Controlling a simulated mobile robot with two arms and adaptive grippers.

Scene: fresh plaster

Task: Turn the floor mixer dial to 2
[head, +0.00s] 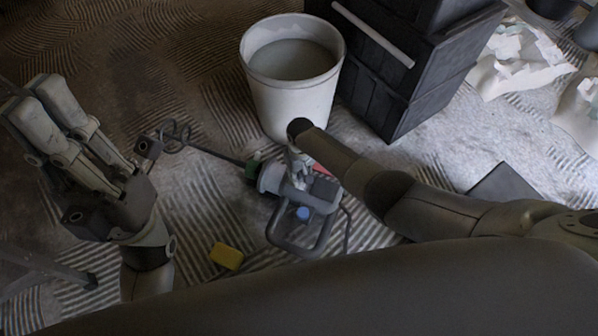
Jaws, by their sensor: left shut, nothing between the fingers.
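The floor mixer (272,178) lies on the floor in the middle of the head view, with a grey body, a loop handle and a rod running left to its whisk (174,136). A small round blue part (303,213) shows inside the handle; I cannot tell if it is the dial, and no numbers are readable. My left gripper (30,98) is at the far left, shut and empty, well apart from the mixer. My right arm reaches in from the right and ends above the mixer body. Grey finger-like parts (297,165) show there, but their opening and any contact are unclear.
A white bucket (292,95) with grey contents stands just behind the mixer. Dark stacked boxes (400,75) stand beside it. A yellow sponge-like block (226,256) lies in front. Torn white bags (515,60) lie at the upper right. Ridged floor is open around the whisk.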

